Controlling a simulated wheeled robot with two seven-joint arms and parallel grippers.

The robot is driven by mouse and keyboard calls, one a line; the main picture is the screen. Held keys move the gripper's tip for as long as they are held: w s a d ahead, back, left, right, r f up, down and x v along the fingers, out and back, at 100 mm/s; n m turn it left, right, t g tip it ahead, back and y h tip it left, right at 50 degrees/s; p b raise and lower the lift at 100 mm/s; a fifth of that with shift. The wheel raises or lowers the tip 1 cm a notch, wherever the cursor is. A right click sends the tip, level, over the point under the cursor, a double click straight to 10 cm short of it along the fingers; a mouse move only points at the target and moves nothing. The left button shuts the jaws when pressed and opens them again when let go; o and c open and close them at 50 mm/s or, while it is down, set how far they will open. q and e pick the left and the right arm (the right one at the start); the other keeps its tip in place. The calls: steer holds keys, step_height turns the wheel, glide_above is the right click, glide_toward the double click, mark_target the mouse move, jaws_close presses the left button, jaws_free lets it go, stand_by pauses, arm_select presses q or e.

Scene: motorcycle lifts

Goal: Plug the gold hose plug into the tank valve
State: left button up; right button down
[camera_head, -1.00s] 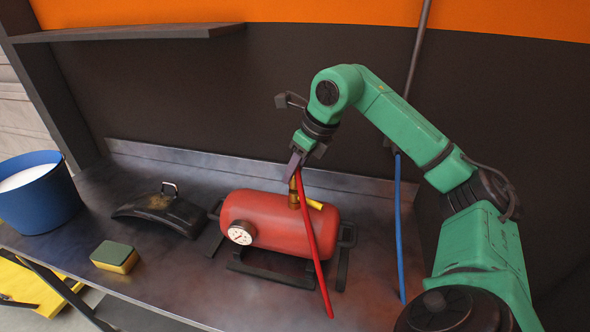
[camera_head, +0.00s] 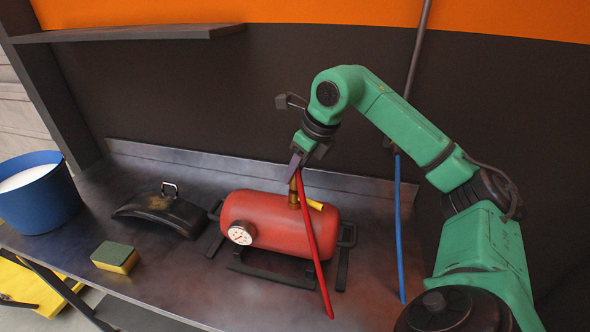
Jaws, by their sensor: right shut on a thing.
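The red tank (camera_head: 268,224) lies on its side on the dark bench, with a white gauge (camera_head: 241,233) at its front left. The tank valve, with a yellow lever (camera_head: 314,204), is on top toward the right. The gold hose plug (camera_head: 293,192) is upright directly above the valve and appears to meet it. Whether it is fully seated cannot be told. The red hose (camera_head: 315,250) hangs from the grip down in front of the tank. My right gripper (camera_head: 297,170) is shut on the hose plug from above. My left gripper is not in view.
A blue bucket (camera_head: 40,205) with white contents stands at the far left. A green and yellow sponge (camera_head: 115,257) and a black fender-like part (camera_head: 165,212) lie left of the tank. A blue hose (camera_head: 399,230) hangs at the right. A shelf (camera_head: 130,32) is above the bench's left.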

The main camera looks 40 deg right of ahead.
steer(key=shift+f+b, duration=0.4)
steer(key=shift+f, duration=0.15)
stand_by(0.4)
steer(key=c, duration=0.5)
jaws_free()
steer(key=p+v, duration=0.3)
steer(key=v, duration=1.1)
steer(key=shift+s+r, duration=0.2)
steer(key=shift+r, duration=0.1)
